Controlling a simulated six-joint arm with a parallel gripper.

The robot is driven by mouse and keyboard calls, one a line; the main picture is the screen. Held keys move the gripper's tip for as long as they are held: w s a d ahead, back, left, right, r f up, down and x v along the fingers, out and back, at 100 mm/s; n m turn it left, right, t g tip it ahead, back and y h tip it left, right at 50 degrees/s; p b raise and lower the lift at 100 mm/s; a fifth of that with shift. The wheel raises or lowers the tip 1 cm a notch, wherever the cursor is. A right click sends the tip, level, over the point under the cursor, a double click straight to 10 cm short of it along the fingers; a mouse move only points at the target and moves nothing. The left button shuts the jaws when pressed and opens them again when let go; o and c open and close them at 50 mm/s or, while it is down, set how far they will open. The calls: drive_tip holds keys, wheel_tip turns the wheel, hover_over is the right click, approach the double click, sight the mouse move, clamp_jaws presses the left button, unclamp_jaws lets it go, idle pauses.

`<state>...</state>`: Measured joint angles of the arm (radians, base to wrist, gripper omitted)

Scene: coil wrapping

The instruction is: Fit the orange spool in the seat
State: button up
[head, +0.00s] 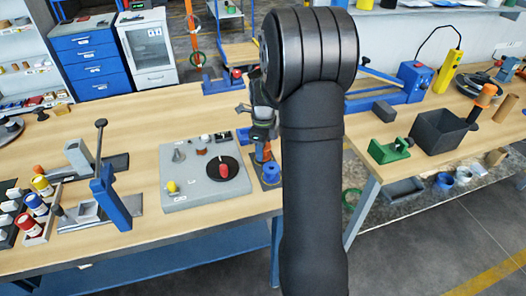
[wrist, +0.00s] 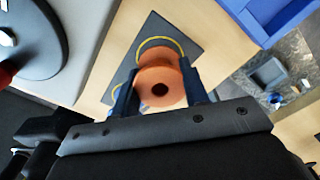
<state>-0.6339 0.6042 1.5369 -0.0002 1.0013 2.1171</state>
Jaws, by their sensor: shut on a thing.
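The orange spool (wrist: 160,86) is between the two dark blue fingers of my gripper (wrist: 160,98) in the wrist view, its round face with a dark central hole toward the camera. My gripper is shut on the spool. A dark plate (wrist: 186,28) lies beyond the spool, with yellow curved lines on it, one arc (wrist: 168,40) showing above the spool. The spool covers much of the plate, so I cannot tell whether it touches the seat.
A grey block (head: 190,194) with a black disc (head: 236,181) and red knob stands left of my gripper. A blue stand (head: 110,205) is farther left. A gap separates this bench from the right one, which holds a dark bin (head: 438,135) and green clamp (head: 390,152).

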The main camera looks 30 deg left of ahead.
drive_tip(key=r, duration=0.3)
drive_tip(key=shift+d+r, duration=0.1)
drive_tip(key=shift+d, duration=0.1)
drive_tip(key=d+r, duration=0.6)
drive_tip(key=d, duration=0.5)
drive_tip(key=a, duration=0.3)
drive_tip(key=a+r+n, duration=0.1)
drive_tip(key=a, duration=0.2)
drive_tip(key=a+n, duration=0.1)
drive_tip(key=a, duration=0.2)
drive_tip(key=shift+s+r, duration=0.2)
drive_tip(key=shift+r, duration=0.1)
drive_tip(key=s+a+r+n, duration=0.1)
drive_tip(key=s+a+n, duration=0.1)
drive_tip(key=s+a, duration=0.3)
drive_tip(key=s+a+r+n, duration=0.1)
drive_tip(key=s+a, duration=0.4)
drive_tip(key=a, duration=0.6)
drive_tip(key=s+a+n, duration=0.3)
drive_tip(key=s+a, duration=0.1)
drive_tip(key=a, duration=0.5)
drive_tip(key=shift+s+r, duration=0.4)
drive_tip(key=shift+f, duration=2.9)
